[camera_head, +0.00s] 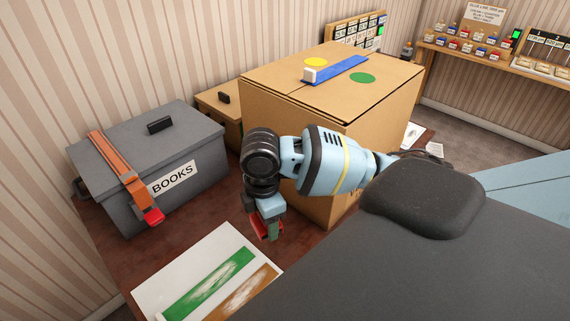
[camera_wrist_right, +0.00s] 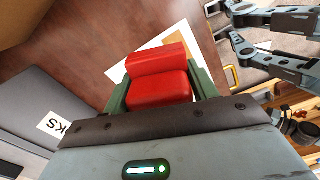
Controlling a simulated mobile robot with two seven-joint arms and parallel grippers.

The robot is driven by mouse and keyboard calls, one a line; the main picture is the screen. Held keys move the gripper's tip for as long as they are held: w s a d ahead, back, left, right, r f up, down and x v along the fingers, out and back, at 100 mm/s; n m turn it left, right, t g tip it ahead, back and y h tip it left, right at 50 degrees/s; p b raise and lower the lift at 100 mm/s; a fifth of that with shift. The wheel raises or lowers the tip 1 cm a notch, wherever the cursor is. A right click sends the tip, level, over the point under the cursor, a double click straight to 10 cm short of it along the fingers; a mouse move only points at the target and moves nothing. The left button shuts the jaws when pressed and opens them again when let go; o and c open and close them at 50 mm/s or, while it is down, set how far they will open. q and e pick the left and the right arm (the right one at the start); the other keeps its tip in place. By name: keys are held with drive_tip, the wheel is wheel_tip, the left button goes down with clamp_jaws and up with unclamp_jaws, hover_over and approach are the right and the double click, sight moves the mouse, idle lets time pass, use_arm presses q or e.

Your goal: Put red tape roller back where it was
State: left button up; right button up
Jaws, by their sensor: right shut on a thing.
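The red tape roller (camera_wrist_right: 158,75) is held between the green fingers of my right gripper (camera_wrist_right: 160,92) in the right wrist view. In the head view my right gripper (camera_head: 267,232) points down over the dark wooden table, in front of the big cardboard box, with a bit of red at its fingers. The roller is above the table, near a white sheet (camera_head: 160,284) with green and brown painted strips. Grey-blue jointed parts show at the top right of the wrist view; I cannot make out a left gripper's opening there.
A smaller cardboard box (camera_head: 212,101) is behind. Bare table lies left of the sheet.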

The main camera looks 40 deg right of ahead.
sight(286, 247)
drive_tip(key=n, duration=0.1)
drive_tip(key=d+f+n, duration=0.1)
drive_tip(key=shift+d+f+n, duration=0.2)
drive_tip(key=shift+f+n, duration=0.05)
drive_tip(key=shift+n, duration=0.05)
use_arm(q)
drive_tip(key=shift+s+d+f+b, duration=0.1)
drive_tip(key=shift+s+f+b, duration=0.5)
drive_tip(key=shift+f, duration=0.25)
use_arm(e)
drive_tip(key=d+f+n, duration=0.4)
drive_tip(key=d+n, duration=0.1)
drive_tip(key=n, duration=0.5)
use_arm(q)
drive_tip(key=shift+s+d+f+g, duration=0.1)
drive_tip(key=shift+s+f+g, duration=0.2)
drive_tip(key=shift+s+f, duration=0.15)
use_arm(e)
drive_tip(key=shift+f, duration=4.95)
use_arm(q)
drive_tip(key=shift+b, duration=0.3)
use_arm(e)
drive_tip(key=shift+f, duration=0.1)
drive_tip(key=o, duration=0.9)
